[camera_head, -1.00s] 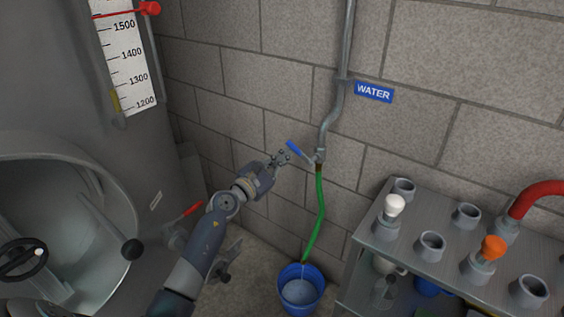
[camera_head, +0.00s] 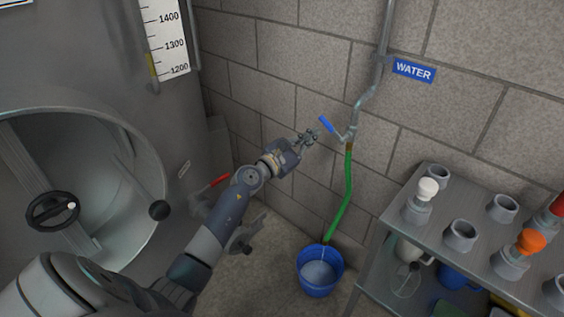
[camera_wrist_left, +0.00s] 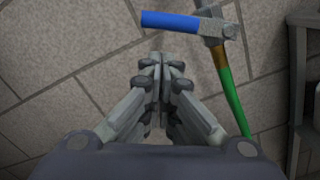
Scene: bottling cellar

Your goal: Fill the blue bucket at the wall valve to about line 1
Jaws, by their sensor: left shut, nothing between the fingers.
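The blue bucket (camera_head: 304,284) stands upright on the floor by the wall, with a pale surface like water inside. The green hose (camera_head: 347,195) hangs from the wall valve (camera_head: 350,134) to over the bucket, and a thin pale streak drops from its end. The blue valve handle (camera_head: 326,125) points up and left; it also shows in the left wrist view (camera_wrist_left: 170,21). My left gripper (camera_head: 316,134) is shut and empty, just beside the handle. In the left wrist view its fingertips (camera_wrist_left: 161,62) lie below the handle. The bucket's lines are unreadable. My right gripper is out of view.
A blue WATER sign (camera_head: 414,70) hangs by the pipe. At right a metal shelf (camera_head: 400,222) holds fittings with white and orange tops. At left stands a large steel tank (camera_head: 70,85) with an open round hatch. A red-handled valve (camera_head: 220,181) is low beside it.

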